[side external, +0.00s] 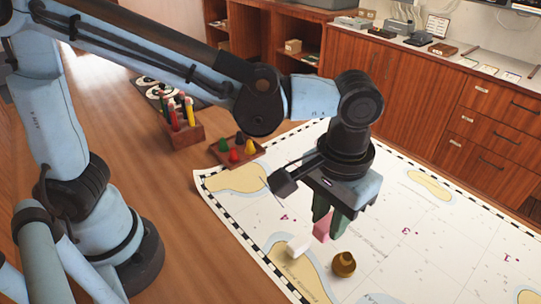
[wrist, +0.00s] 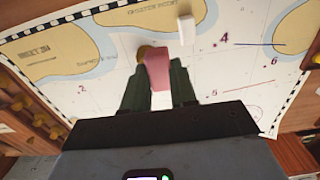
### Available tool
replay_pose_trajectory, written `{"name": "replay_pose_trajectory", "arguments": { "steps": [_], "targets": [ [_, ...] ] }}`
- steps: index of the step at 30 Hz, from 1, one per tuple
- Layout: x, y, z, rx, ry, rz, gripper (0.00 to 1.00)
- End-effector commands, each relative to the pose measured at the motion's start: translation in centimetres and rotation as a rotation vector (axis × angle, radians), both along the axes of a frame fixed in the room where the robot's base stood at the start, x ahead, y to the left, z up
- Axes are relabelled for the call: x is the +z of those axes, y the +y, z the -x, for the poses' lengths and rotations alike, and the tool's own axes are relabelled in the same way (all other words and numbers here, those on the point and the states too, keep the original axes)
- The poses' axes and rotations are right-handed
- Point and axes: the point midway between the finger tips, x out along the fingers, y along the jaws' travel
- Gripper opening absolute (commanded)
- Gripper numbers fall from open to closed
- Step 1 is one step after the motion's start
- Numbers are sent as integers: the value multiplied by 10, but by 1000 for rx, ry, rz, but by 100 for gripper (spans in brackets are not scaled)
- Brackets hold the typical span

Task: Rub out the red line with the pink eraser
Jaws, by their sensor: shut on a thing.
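My gripper (side external: 328,222) is shut on the pink eraser (side external: 322,230), above the white chart (side external: 400,235). In the wrist view, the eraser (wrist: 157,68) sits between the dark green fingers and sticks out past their tips. I cannot tell whether its lower end touches the chart. The chart carries small red and magenta numbers and marks. A thin blue line (wrist: 262,44) shows at the right in the wrist view.
A white block (side external: 298,246) and a round brass object (side external: 343,264) stand on the chart close to the gripper. A tray of colored pieces (side external: 237,152) and a wooden pencil holder (side external: 183,131) stand beyond the chart's edge. The chart's right side is clear.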

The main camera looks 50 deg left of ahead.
Motion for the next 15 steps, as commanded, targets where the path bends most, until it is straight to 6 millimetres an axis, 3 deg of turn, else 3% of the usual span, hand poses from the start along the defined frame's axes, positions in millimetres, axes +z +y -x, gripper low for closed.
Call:
{"name": "replay_pose_trajectory", "arguments": {
  "steps": [6,15],
  "targets": [
    [-14,62,-67,149,-1,0,2],
    [-37,174,-131,339,-1,-1,2]
  ]
}}
